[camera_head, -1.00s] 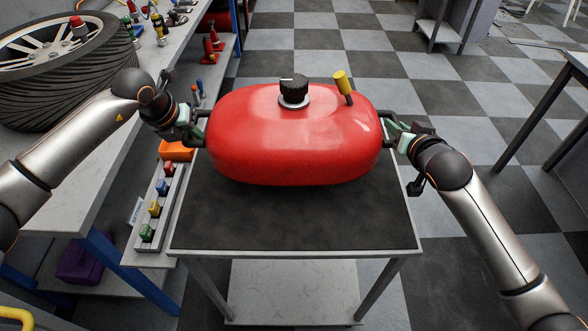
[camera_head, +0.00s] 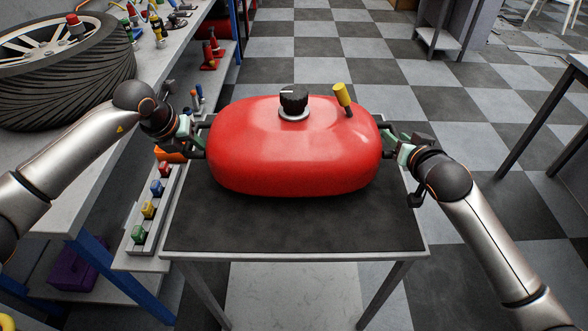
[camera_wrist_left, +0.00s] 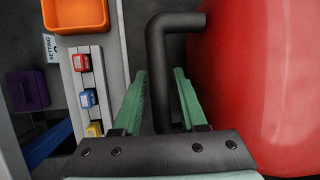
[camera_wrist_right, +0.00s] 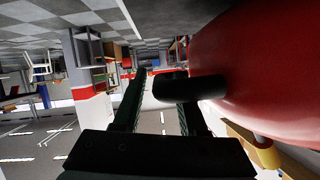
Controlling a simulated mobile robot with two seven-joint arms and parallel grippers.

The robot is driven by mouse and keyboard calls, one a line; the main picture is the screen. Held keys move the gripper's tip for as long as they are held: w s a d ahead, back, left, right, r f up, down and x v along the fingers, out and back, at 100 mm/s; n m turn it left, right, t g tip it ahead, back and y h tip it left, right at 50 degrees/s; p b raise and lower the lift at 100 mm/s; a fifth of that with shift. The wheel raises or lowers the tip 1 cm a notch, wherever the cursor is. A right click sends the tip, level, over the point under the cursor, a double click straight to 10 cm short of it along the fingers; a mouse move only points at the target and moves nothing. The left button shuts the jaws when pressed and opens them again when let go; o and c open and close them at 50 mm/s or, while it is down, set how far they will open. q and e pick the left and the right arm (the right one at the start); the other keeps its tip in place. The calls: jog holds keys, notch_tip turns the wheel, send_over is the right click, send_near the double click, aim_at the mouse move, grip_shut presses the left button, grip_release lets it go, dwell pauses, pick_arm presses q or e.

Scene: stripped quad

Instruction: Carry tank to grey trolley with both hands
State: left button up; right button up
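The red rounded tank (camera_head: 290,150), with a black knob and a yellow cap on top, is over the dark top of a grey-framed stand (camera_head: 300,225); it appears to rest there. Whether this stand is the grey trolley I cannot tell. My left gripper (camera_head: 192,138) is at the tank's left handle. In the left wrist view the black handle (camera_wrist_left: 160,75) lies between its fingers, with gaps beside it. My right gripper (camera_head: 400,142) is at the right end. In the right wrist view its fingers are apart around the other black handle (camera_wrist_right: 185,88).
A workbench on the left holds a tyre (camera_head: 70,75) and tools. A rack of coloured blocks (camera_head: 150,212) and an orange bin (camera_wrist_left: 75,14) are close to the stand's left side. Chequered floor (camera_head: 470,105) is open behind and right. A dark-legged table stands far right.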

pick_arm(q)
jog(key=shift+o, duration=0.6)
pick_arm(e)
jog(key=shift+o, duration=0.6)
jog(key=shift+s, duration=0.1)
pick_arm(q)
jog(key=v, duration=1.2)
pick_arm(e)
jog(key=v, duration=1.2)
